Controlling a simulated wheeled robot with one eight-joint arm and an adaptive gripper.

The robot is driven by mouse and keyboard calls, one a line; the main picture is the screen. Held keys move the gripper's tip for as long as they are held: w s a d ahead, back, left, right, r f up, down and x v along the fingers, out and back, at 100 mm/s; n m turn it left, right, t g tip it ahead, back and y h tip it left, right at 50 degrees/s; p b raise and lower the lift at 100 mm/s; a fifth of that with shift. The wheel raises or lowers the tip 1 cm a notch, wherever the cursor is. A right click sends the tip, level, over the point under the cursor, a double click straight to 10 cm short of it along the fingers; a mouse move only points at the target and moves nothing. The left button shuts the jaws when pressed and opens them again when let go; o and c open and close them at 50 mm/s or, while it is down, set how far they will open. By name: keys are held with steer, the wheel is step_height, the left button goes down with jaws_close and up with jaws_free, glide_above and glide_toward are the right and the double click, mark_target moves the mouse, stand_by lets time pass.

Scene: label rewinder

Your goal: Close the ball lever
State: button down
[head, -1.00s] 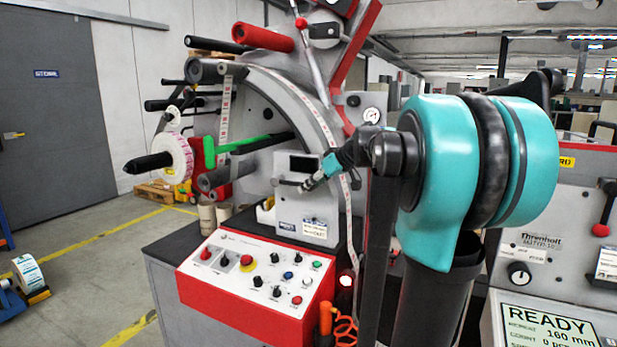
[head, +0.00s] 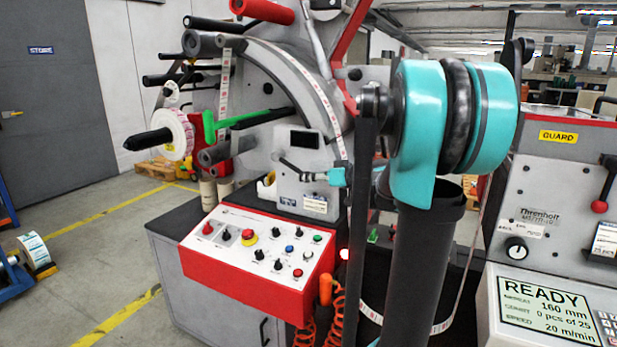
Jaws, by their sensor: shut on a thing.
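A small dark lever (head: 291,167) sits on the front of the grey box below its dark screen (head: 304,140). It slopes down to the right. My gripper (head: 309,176) reaches in from the right with its teal body beside the box. Its fingers are shut at the right end of this lever; a ball there is hidden or too small to make out. Another lever with a red ball (head: 600,207) hangs on the right-hand cabinet, away from my gripper.
A red-rimmed control panel (head: 255,250) with several buttons and knobs lies below my gripper. A label roll (head: 178,135) and a green bar (head: 240,121) are at the left. My arm covers the middle right.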

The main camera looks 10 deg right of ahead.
steer(key=shift+f, duration=0.1)
steer(key=c, duration=1.1)
jaws_free()
steer(key=v, duration=1.2)
